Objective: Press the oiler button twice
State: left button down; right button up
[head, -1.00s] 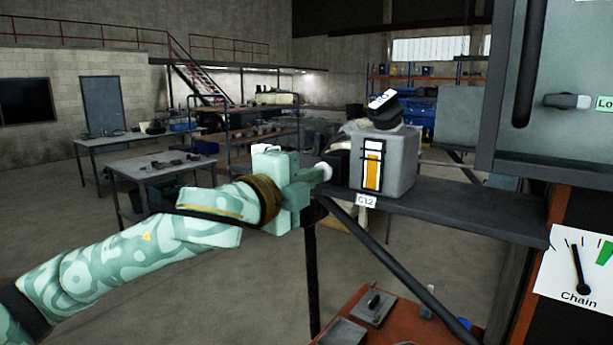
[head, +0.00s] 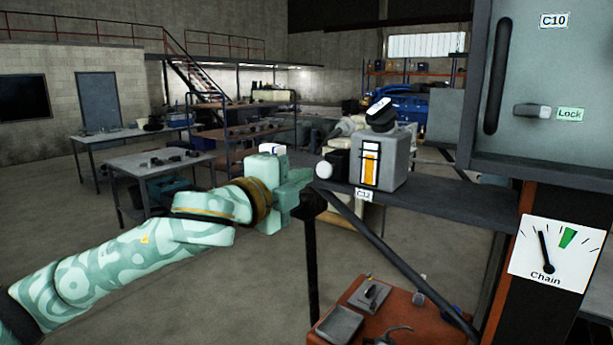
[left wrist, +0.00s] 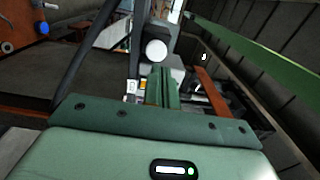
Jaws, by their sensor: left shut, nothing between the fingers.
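The oiler is a grey box (head: 396,160) with an amber sight glass (head: 370,163) and a black cap (head: 381,112), standing on a dark shelf. Its round white button (head: 323,170) sticks out on the left side from a black block; it also shows in the left wrist view (left wrist: 156,50). My left gripper (head: 306,184) is shut and empty, just left of the button. In the left wrist view its fingers (left wrist: 162,86) point toward the button, with the tips just below it in the picture. They look apart from it, though the gap is small. My right gripper is not in view.
The dark shelf (head: 450,198) with a C12 label and a diagonal brace (head: 400,262) is beside my gripper. A grey cabinet with a Lock handle (head: 532,111) and a Chain gauge (head: 553,252) stand at right. A red-brown bench (head: 385,312) with tools is below.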

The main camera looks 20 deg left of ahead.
pick_arm(q)
jog(key=b+v, duration=0.1)
jog(key=v, duration=0.6)
jog(key=shift+a+f, duration=0.2)
jog(key=shift+a, duration=0.15)
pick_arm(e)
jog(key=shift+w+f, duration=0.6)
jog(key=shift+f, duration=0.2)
pick_arm(q)
jog(key=shift+s, duration=0.2)
jog(key=shift+w, duration=0.1)
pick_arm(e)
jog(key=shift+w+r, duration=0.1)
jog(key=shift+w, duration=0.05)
